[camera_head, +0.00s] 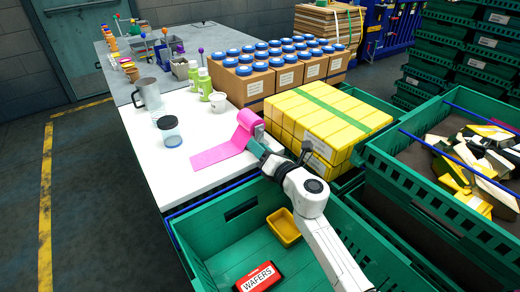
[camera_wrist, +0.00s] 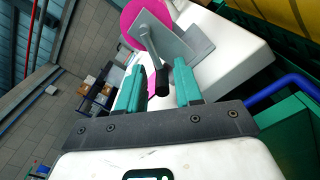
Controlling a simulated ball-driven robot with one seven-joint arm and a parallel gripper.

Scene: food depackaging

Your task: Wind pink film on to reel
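A pink film (camera_head: 222,152) lies as a flat strip on the white table and runs up to a pink roll on a reel (camera_head: 247,121) near the table's right edge. In the wrist view the pink reel (camera_wrist: 130,22) sits behind a grey bracket (camera_wrist: 178,40). A crank with a black handle (camera_wrist: 162,82) points towards me. My gripper (camera_wrist: 160,68) has teal fingers apart, one each side of the handle, with a visible gap. In the head view my gripper (camera_head: 258,149) is beside the reel, which it partly hides.
A yellow wrapped stack (camera_head: 330,118) stands right of the reel. A green crate (camera_head: 215,262) below holds a yellow tub (camera_head: 284,228) and a red wafers box (camera_head: 259,277).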

